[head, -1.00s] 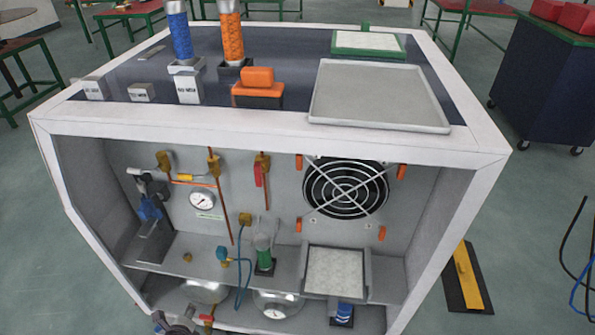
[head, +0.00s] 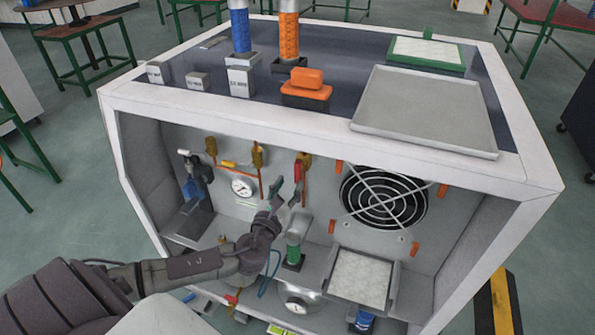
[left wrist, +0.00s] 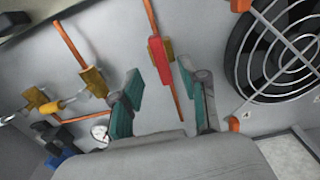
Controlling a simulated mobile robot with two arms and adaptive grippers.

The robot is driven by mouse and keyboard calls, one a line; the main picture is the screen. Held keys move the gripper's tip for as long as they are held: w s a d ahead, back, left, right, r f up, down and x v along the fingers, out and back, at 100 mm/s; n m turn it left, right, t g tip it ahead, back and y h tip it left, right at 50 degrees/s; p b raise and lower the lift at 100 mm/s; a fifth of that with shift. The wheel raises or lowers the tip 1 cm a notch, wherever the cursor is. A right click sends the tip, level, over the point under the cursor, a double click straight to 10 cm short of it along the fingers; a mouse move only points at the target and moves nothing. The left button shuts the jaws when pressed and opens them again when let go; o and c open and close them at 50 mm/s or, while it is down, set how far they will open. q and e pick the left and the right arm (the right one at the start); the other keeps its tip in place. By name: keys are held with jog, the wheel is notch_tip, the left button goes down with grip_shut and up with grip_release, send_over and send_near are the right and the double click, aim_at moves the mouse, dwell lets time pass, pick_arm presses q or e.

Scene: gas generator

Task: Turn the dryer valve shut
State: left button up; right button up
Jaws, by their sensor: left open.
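A red-handled valve (head: 298,172) is mounted on a vertical copper pipe on the generator's back panel, left of the fan. I take it to be the dryer valve; no label is readable. In the left wrist view its red handle (left wrist: 160,62) lies roughly along the pipe, ahead of and between my fingers. My left gripper (head: 285,195) reaches into the cabinet just below the handle. The gripper (left wrist: 160,88) is open with its green-padded fingers apart and nothing between the pads; it appears not to touch the handle. My right gripper is out of view.
The fan (head: 384,197) and its orange brackets are to the right. A pressure gauge (head: 243,186) and brass-fitted pipes are to the left. A green-based bottle (head: 294,245) stands close below the gripper. The cabinet's white frame (head: 330,142) edges the opening above.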

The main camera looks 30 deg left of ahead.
aim_at(296, 172)
pick_arm(q)
jog(key=x, duration=0.6)
jog(key=shift+c, duration=0.4)
grip_shut()
